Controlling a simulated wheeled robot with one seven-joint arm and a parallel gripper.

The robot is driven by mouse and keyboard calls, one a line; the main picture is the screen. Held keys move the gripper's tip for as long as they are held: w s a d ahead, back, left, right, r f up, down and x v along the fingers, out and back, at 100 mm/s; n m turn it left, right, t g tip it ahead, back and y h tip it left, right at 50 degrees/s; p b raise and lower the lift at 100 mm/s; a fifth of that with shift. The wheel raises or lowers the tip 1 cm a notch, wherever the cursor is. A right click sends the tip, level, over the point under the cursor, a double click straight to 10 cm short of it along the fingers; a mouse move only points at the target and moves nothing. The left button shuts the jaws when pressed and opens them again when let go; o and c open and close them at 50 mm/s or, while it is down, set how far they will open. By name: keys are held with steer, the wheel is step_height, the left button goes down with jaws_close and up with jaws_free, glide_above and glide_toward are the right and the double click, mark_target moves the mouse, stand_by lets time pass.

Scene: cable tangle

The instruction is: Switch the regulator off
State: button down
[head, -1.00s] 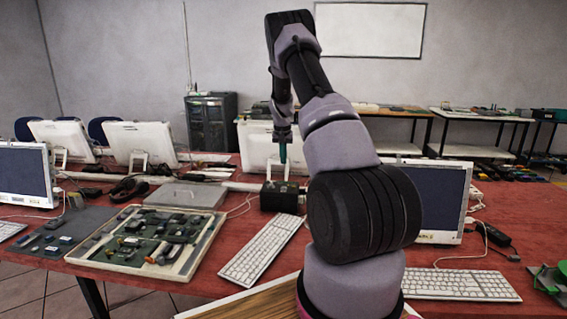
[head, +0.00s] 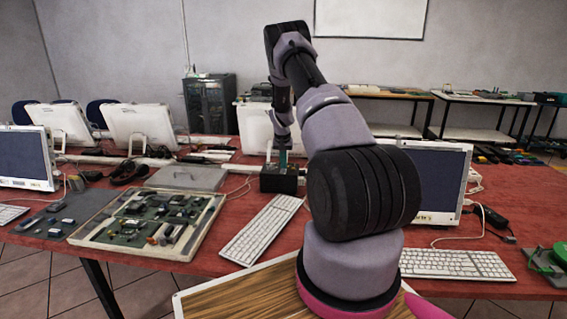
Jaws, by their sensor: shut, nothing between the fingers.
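A small black box (head: 279,181), which looks like the regulator, stands on the red table in the head view, left of my arm's large joint. My gripper (head: 283,162) points straight down at the top of the box. Its fingers are shut with nothing between them. The fingertips are at or just above the top face; I cannot tell whether they touch. Any switch on the box is too small or hidden to make out.
A white keyboard (head: 261,230) lies in front of the box. A tray of circuit parts (head: 150,226) and a closed grey laptop (head: 187,178) lie to the left. A monitor (head: 438,182) stands to the right. Cables run near the box.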

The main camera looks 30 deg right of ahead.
steer(key=shift+f, duration=0.1)
steer(key=shift+s+a+f, duration=0.15)
steer(key=shift+f, duration=0.1)
steer(key=shift+w+d+r, duration=0.2)
steer(key=shift+w+d, duration=0.3)
steer(key=shift+w, duration=0.2)
